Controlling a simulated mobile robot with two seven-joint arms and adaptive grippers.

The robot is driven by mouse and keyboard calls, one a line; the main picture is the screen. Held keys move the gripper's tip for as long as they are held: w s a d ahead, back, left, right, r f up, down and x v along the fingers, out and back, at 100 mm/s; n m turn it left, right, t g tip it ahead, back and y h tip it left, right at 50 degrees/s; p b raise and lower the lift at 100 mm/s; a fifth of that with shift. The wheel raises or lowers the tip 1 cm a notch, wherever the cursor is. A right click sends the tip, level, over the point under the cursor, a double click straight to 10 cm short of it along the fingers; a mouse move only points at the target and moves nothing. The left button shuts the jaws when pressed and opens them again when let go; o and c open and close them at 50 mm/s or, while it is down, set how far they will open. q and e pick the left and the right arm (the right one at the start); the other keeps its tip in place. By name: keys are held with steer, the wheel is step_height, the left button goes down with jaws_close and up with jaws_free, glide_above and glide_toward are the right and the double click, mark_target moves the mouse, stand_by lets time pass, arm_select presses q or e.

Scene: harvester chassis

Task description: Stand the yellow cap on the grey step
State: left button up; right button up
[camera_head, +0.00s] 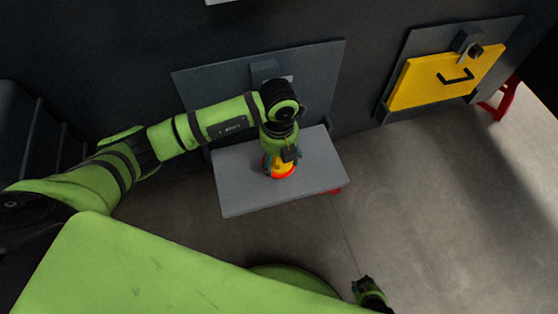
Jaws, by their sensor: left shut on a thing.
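The yellow cap (284,170) has an orange-red lower rim and is at the middle of the grey step (238,190). My left gripper (282,163) comes down on the cap from above and is shut on it. The wrist and fingers hide the cap's top and part of its sides. The cap looks upright, low over or touching the step's top; I cannot tell which. Part of my right arm's end (370,293) shows at the bottom edge; its fingers cannot be made out clearly.
A dark grey panel (325,75) stands behind the step. The concrete floor (420,200) right of the step is clear.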

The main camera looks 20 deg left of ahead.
arm_select(q)
steer(key=shift+f, duration=1.25)
steer(key=o, duration=1.5)
steer(key=shift+r, duration=0.1)
steer(key=shift+c, duration=0.2)
arm_select(e)
steer(key=shift+a, duration=0.1)
steer(key=shift+s, duration=0.1)
